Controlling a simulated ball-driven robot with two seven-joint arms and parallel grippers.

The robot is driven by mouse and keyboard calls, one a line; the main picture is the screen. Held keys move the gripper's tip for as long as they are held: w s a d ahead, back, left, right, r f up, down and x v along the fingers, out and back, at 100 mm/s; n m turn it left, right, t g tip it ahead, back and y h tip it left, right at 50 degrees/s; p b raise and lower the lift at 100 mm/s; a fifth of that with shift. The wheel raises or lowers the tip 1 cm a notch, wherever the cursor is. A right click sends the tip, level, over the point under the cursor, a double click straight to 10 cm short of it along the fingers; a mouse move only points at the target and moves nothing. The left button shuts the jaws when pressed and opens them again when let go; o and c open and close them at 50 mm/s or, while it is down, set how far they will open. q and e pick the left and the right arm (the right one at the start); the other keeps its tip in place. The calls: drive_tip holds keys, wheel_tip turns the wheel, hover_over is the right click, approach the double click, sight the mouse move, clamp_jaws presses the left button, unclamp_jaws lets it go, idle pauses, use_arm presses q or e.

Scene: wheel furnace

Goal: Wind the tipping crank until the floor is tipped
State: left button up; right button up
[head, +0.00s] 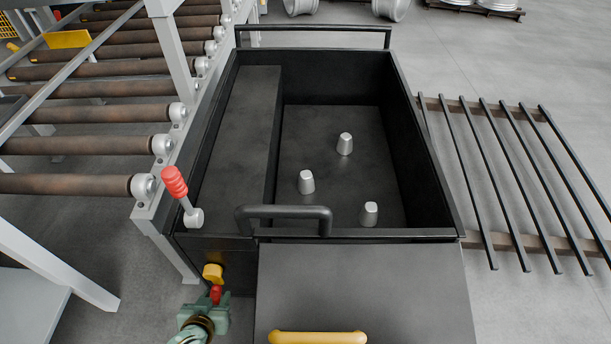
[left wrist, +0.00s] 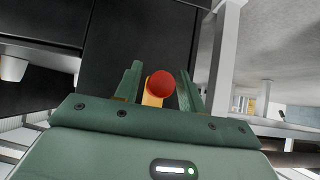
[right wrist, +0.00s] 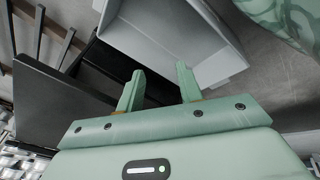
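The tipping crank has a yellow arm (head: 212,271) and a red knob (head: 216,293), low on the front left of the black box (head: 226,245). My left gripper (head: 208,308) is at the knob. In the left wrist view the round red knob (left wrist: 160,84) sits between the open fingers (left wrist: 160,92), with small gaps beside it; contact is not visible. The box's floor (head: 325,150) looks level and bears three silver lumps, one of them in the middle (head: 306,182). My right gripper (right wrist: 158,90) is open and empty, seen only in the right wrist view.
A red-handled lever (head: 174,182) stands at the box's left front corner. A black bar handle (head: 285,210) crosses its front edge. A dark panel with a yellow handle (head: 318,338) is nearest. A roller conveyor (head: 75,145) flanks the left; a rack of black bars (head: 515,175) lies right.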

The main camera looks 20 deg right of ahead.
use_arm(q)
clamp_jaws()
drive_tip(key=shift+s+d+r+p, duration=0.15)
drive_tip(key=shift+s+d+r, duration=0.05)
drive_tip(key=shift+d, duration=0.3)
drive_tip(key=shift+s+d+r+p, duration=0.15)
drive_tip(key=shift+s+d+p, duration=0.05)
drive_tip(key=shift+d, duration=0.35)
drive_tip(key=shift+s+d+r+p, duration=0.15)
drive_tip(key=shift+s+d+r, duration=0.05)
drive_tip(key=shift+d, duration=0.3)
use_arm(e)
drive_tip(key=shift+w+r, duration=0.15)
drive_tip(key=shift+r, duration=0.35)
drive_tip(key=shift+r, duration=0.1)
